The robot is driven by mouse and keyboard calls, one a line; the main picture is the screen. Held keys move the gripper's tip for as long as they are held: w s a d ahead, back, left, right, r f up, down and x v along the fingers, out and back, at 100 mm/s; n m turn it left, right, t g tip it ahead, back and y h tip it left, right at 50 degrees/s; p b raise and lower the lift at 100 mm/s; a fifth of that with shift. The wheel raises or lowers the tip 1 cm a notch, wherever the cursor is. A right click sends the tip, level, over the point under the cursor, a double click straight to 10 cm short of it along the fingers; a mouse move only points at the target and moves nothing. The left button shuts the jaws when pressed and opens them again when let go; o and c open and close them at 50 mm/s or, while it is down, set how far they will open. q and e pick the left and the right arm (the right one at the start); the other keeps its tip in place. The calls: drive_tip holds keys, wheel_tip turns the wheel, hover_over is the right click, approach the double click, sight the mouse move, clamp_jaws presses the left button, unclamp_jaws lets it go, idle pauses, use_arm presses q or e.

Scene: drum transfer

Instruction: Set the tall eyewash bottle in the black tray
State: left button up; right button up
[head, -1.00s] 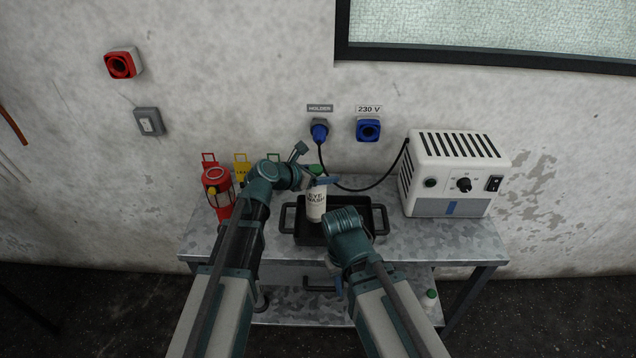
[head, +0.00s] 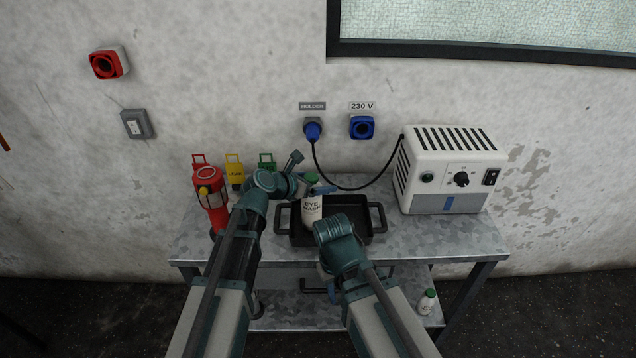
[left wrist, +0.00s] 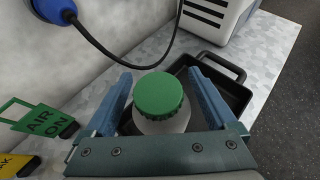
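The white eyewash bottle (head: 312,212) with a green cap is upright over the left part of the black tray (head: 377,222). I cannot tell if its base touches the tray floor. In the left wrist view the green cap (left wrist: 160,94) is between the fingers (left wrist: 160,80), with the tray (left wrist: 236,98) behind. My right gripper (head: 332,290) is low at the table's front edge, mostly hidden by my right arm; its opening is unclear.
A white power unit (head: 449,172) stands right of the tray, its black cable running to a blue wall plug (head: 312,131). A red lantern (head: 210,190) and red, yellow and green tags are at the left. A smaller green-capped bottle (head: 427,303) is on the lower shelf.

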use_arm(q)
drive_tip(key=shift+o, duration=0.3)
drive_tip(key=shift+r, duration=0.1)
drive_tip(key=shift+s+a+r+p, duration=0.15)
drive_tip(key=shift+r+p, duration=0.05)
drive_tip(key=shift+p, duration=0.1)
drive_tip(key=p+v, duration=0.5)
drive_tip(key=v, duration=0.6)
drive_tip(key=shift+s+a, duration=0.2)
